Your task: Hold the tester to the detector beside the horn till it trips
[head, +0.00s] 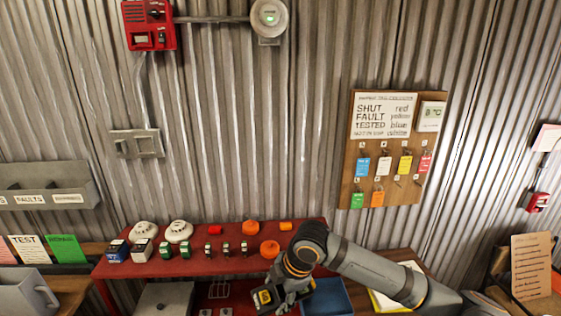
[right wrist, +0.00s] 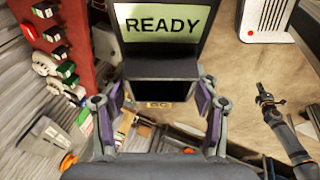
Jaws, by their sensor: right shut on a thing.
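The detector (head: 268,17) is a round white unit with a green light, high on the corrugated wall. A pipe joins it to a red box with a grille, which looks like the horn (head: 149,26). My right gripper (head: 283,294) is shut on the tester (head: 267,296), a dark device with yellow on it, low at the red shelf's front and far below the detector. In the right wrist view the tester's screen (right wrist: 160,23) reads READY. A dark arm end, apparently my left gripper (right wrist: 268,100), shows small at the right there; its jaws are unclear.
A red shelf (head: 205,260) carries white detector heads, small boxes and orange caps. A blue bin (head: 328,298) stands beside my right gripper. A tag board (head: 395,150) hangs at right and a switch plate (head: 137,143) at left. The wall below the detector is clear.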

